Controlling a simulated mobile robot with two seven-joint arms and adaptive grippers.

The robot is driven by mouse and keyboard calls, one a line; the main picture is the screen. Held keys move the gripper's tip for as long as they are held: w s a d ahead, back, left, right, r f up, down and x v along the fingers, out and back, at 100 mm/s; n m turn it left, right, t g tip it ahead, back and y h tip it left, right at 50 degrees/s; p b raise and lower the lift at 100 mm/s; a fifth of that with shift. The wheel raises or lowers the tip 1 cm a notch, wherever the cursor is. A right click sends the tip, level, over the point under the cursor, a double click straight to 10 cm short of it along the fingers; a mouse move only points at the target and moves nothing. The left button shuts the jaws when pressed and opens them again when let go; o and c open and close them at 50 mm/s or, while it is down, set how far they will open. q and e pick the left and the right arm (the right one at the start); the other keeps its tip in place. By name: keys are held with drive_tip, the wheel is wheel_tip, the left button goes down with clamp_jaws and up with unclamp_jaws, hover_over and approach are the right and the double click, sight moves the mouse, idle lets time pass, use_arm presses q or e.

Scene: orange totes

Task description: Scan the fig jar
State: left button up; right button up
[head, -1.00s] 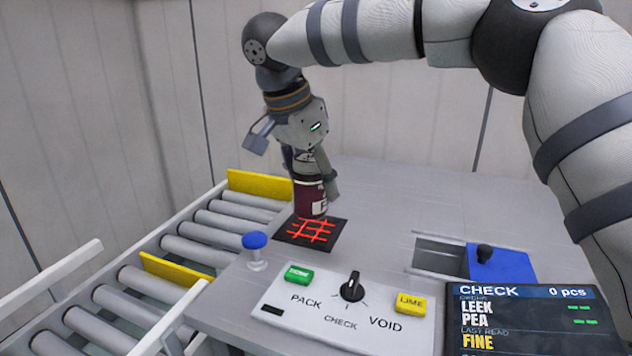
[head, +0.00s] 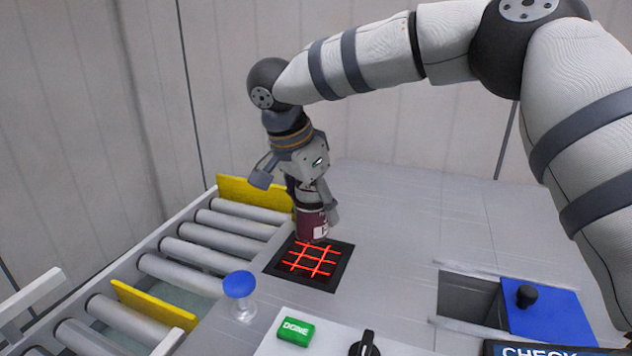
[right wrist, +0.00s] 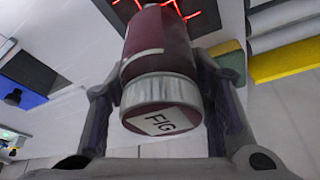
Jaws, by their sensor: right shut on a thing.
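My right gripper (head: 314,207) is shut on the fig jar (head: 311,226), a dark red jar with a pale label. In the right wrist view the fig jar (right wrist: 160,52) lies between the two fingers, its silver-rimmed lid marked "FIG" toward the camera. In the head view the jar is upright or nearly so at the far edge of the black scanner plate (head: 333,279), which shows a red light grid. I cannot tell whether the jar touches the plate. My left gripper is not in view.
A roller conveyor (head: 180,257) with yellow guards runs along the left. A blue-topped post (head: 239,285), a green DONE button (head: 295,331) and a black knob (head: 365,344) are in front. A rectangular opening (head: 468,297) with a blue cover (head: 546,314) is at right.

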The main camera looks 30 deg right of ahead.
drive_tip(key=shift+f, duration=0.85)
drive_tip(key=shift+r, duration=2.25)
